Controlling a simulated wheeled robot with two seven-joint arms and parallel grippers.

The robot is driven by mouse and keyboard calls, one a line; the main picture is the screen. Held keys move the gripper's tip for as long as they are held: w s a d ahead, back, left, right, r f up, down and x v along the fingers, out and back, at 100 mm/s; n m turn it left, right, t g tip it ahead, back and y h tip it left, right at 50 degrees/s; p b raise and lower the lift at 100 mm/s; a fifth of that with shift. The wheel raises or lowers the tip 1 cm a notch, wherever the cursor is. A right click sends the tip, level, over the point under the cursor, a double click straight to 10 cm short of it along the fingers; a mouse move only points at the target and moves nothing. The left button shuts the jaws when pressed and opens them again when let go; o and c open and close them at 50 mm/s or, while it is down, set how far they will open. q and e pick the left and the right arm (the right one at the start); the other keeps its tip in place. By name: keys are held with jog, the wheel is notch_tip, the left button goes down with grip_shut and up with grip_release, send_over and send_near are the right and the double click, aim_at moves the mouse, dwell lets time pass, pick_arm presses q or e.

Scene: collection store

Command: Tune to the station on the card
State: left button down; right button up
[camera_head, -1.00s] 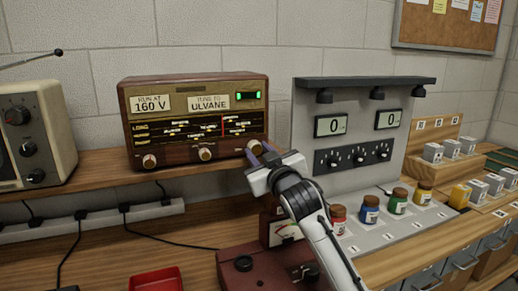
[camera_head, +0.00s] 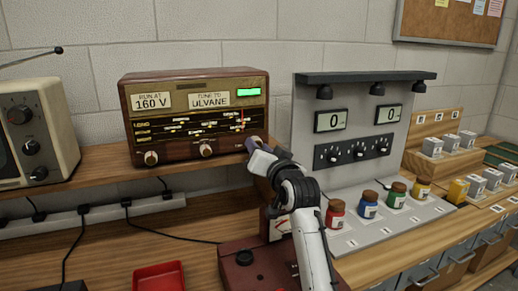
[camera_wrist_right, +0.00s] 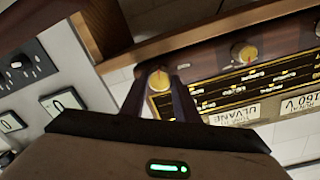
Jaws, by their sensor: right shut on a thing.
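The brown wooden radio (camera_head: 196,84) stands on the shelf. A card reading "TUNE TO ULVANE" (camera_head: 209,100) is on its front, beside a card reading "RUN AT 160 V" (camera_head: 151,102). The red pointer (camera_head: 243,122) stands near the right end of the lit dial; the station names are too small to read. A green indicator (camera_head: 248,92) is lit at the upper right. My right gripper (camera_head: 256,142) is shut on the radio's right knob, which shows between the fingers in the right wrist view (camera_wrist_right: 160,80). My left gripper is out of view.
A cream radio (camera_head: 40,135) stands at the left. A grey panel (camera_head: 355,125) with two displays reading 0 is close right of my arm, with several coloured jars before it. A dark red box with a meter (camera_head: 245,270) and a red tray (camera_head: 159,277) are below.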

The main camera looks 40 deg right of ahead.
jog(key=shift+m, duration=0.4)
jog(key=o, duration=1)
jog(key=shift+o, duration=0.2)
jog(key=b+v, duration=0.1)
jog(key=v, duration=0.9)
jog(key=shift+s+r, duration=0.1)
jog(key=shift+s, duration=0.1)
